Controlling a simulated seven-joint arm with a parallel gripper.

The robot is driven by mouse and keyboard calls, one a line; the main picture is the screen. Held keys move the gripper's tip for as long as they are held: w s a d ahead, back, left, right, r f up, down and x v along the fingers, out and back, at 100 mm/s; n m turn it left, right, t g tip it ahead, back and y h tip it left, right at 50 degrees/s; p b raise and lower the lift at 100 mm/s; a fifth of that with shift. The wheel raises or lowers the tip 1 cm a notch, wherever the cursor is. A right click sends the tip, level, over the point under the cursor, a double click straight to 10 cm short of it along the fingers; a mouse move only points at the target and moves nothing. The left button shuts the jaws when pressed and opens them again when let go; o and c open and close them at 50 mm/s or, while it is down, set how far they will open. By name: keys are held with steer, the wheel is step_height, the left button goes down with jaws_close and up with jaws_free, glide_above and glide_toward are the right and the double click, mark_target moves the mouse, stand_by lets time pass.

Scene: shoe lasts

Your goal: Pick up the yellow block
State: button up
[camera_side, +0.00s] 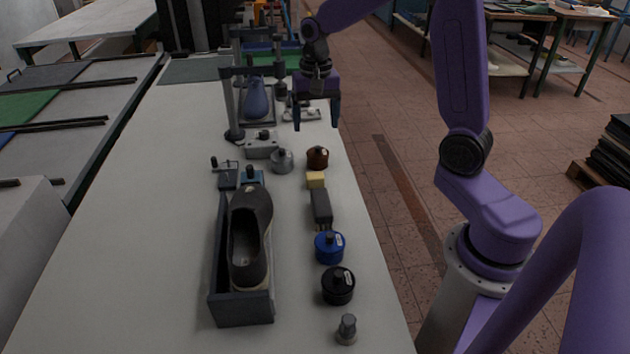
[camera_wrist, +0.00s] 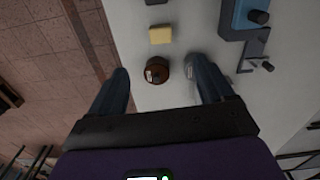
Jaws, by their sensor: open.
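The yellow block (camera_side: 316,179) is small and sits on the white table between a brown round pot and a dark box. It also shows near the top of the wrist view (camera_wrist: 162,34), lying flat and fully visible. My gripper (camera_side: 317,127) is open and empty above the table, farther back than the block in the side view. In the wrist view my gripper (camera_wrist: 160,80) has its two fingers spread apart. The brown pot (camera_wrist: 157,70) appears between the fingertips in that view, with the block beyond it. Nothing hides the block.
The brown pot (camera_side: 317,157) and dark box (camera_side: 321,207) stand close to the block on either side. A grey pot (camera_side: 281,161) is nearby. Blue (camera_side: 329,247) and black (camera_side: 338,286) pots and a shoe in a tray (camera_side: 243,308) are nearer the camera.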

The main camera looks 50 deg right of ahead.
steer(key=d, duration=0.1)
glide_above(315, 175)
steer(key=shift+m, duration=0.4)
steer(key=f, duration=1.1)
steer(key=shift+s+d+f, duration=0.1)
steer(key=shift+d+f, duration=0.05)
steer(key=shift+d, duration=0.1)
steer(key=shift+a+f, duration=0.2)
steer(key=shift+f, duration=1.4)
steer(key=shift+a+f, duration=0.15)
steer(key=shift+f, duration=1.4)
steer(key=c, duration=1)
